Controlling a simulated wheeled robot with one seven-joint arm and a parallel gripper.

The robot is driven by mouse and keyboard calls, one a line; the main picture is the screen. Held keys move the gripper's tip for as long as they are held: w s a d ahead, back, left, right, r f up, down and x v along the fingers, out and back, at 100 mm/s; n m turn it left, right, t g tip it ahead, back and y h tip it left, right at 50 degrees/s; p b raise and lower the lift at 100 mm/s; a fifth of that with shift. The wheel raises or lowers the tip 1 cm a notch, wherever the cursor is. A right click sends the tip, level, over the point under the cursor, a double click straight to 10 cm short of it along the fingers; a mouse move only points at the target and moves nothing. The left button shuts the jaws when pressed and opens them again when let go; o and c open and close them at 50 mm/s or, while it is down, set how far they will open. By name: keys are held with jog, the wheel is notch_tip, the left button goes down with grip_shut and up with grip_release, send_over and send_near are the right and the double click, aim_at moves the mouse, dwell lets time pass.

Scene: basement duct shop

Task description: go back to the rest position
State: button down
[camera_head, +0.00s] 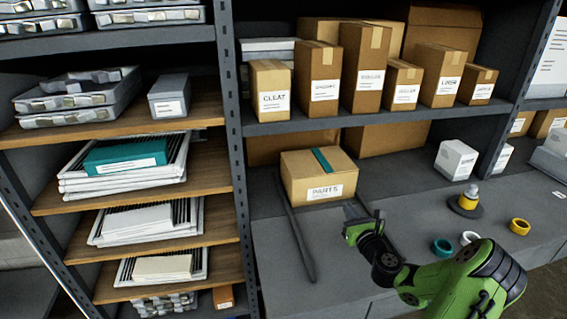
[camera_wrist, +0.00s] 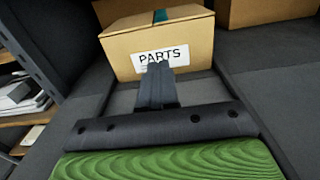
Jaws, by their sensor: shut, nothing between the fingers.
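My gripper (camera_head: 352,210) is shut and empty, held above the grey bench on my green arm. In the wrist view its closed dark fingers (camera_wrist: 155,80) point toward a cardboard box labelled PARTS (camera_wrist: 165,42), overlapping the lower part of its label. The same PARTS box (camera_head: 318,177), closed with a teal tape strip, sits on the bench to the left of and behind my gripper in the head view. I cannot tell the exact gap between fingers and box.
Labelled cardboard boxes (camera_head: 325,85) line the shelf above the bench. Tape rolls (camera_head: 519,226) and a white box (camera_head: 456,159) lie to the right. A dark bar (camera_head: 297,235) lies left of my gripper. A rack with wooden shelves (camera_head: 215,235) stands at left.

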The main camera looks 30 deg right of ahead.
jog(key=w+a+r+n+g+y, duration=0.15)
jog(key=a+n+g+y, duration=0.3)
jog(key=a+n, duration=0.75)
jog(key=w+a+r+n+g+y, duration=0.1)
jog(key=a+r+n+g+y, duration=0.3)
jog(key=a+n, duration=0.9)
jog(key=s+a+r+n+g+h, duration=0.2)
jog(key=s+a+r+n, duration=0.1)
jog(key=s+a+n, duration=0.55)
jog(key=s+r+n, duration=0.2)
jog(key=s+n, duration=0.1)
jog(key=s, duration=0.6)
jog(key=s+a+r+n+g+h, duration=0.1)
jog(key=s+n, duration=0.2)
jog(key=s, duration=0.6)
jog(key=shift+s+a+r, duration=0.15)
jog(key=shift+s+r, duration=0.15)
jog(key=shift+r, duration=0.05)
